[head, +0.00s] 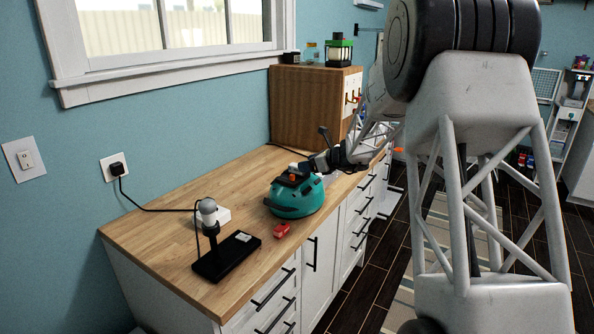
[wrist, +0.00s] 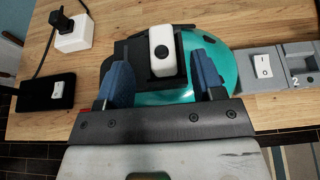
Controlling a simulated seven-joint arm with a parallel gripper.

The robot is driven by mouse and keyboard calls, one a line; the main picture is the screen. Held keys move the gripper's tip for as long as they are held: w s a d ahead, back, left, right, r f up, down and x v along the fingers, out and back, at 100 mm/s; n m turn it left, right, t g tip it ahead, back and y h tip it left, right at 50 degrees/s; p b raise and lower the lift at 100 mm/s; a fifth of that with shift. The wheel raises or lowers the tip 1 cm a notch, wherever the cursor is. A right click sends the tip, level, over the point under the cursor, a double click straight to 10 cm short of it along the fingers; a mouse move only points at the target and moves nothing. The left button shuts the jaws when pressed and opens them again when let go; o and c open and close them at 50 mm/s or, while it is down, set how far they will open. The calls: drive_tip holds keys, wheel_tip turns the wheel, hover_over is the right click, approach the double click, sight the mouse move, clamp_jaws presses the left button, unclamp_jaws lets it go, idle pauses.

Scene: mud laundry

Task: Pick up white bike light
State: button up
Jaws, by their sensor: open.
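The white bike light (wrist: 165,48) is a small rounded white block with a black button. In the wrist view it lies between the two blue fingers of my gripper (wrist: 163,78), with a gap on each side, on or just above a teal rounded object (wrist: 236,70). My gripper (head: 298,174) is open, over the top of the teal object (head: 297,203) in the head view. There the light is mostly hidden by the gripper. Whether the fingers reach down beside the light cannot be told.
The wooden counter (head: 165,228) holds a black stand (head: 226,258) with a bulb and a small white piece, a white plug block (head: 222,216) and a small red item (head: 281,230). A wooden cabinet (head: 305,100) stands behind. Grey switch boxes (wrist: 263,68) lie right in the wrist view.

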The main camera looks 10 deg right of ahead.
sight(297, 169)
drive_tip(key=shift+x, duration=1.9)
drive_tip(key=shift+c, duration=0.4)
drive_tip(key=c, duration=0.9)
